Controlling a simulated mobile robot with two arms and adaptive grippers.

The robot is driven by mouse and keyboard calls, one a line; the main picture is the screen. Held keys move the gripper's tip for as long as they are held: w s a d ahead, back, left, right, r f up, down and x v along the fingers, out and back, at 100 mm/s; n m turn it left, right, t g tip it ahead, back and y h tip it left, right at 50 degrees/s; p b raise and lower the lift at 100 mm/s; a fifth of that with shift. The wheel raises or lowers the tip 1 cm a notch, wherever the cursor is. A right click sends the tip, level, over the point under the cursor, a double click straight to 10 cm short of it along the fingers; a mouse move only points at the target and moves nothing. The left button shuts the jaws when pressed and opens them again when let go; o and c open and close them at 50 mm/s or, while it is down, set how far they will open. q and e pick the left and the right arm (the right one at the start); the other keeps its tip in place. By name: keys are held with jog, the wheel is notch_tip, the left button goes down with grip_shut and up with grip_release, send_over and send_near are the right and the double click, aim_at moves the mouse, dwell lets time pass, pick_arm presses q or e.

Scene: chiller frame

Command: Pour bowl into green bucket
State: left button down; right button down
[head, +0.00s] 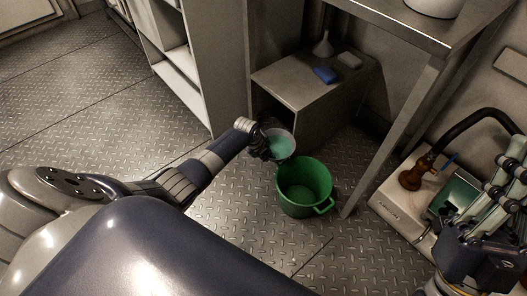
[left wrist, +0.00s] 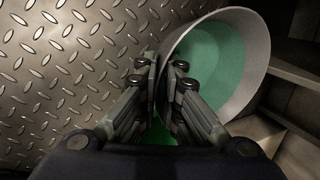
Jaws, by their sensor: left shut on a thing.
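A pale grey bowl (head: 290,135) holds blue-green liquid (head: 279,146). My left gripper (head: 262,149) is shut on the bowl's near-left rim and holds it above the floor. The left wrist view shows the bowl (left wrist: 262,62) tilted, with the green liquid (left wrist: 215,60) inside, and my left gripper (left wrist: 165,82) across its wall. The green bucket (head: 318,172) stands upright on the floor, just right of and below the bowl. A bit of green shows between the fingers in the wrist view. My right gripper (head: 495,195) is at the right edge; its finger opening is unclear.
A low grey cabinet (head: 300,75) with a blue item (head: 325,75) and a funnel (head: 322,47) stands behind. A table leg (head: 392,135) rises close right of the bucket. White shelving (head: 205,65) stands at back left. A white device (head: 400,208) is right.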

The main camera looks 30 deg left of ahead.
pick_arm(q)
jog(key=shift+d+r+y+p, duration=0.3)
jog(key=shift+r+p, duration=0.05)
jog(key=shift+p, duration=0.25)
pick_arm(e)
jog(key=w+f+g, duration=0.1)
jog(key=w+f+g+h, duration=0.1)
jog(key=w, duration=0.1)
jog(key=w+f+g, duration=0.1)
jog(key=shift+w+a+f, duration=0.25)
jog(key=shift+w+a, duration=0.1)
jog(key=shift+a, duration=0.05)
pick_arm(q)
jog(key=shift+f, duration=0.1)
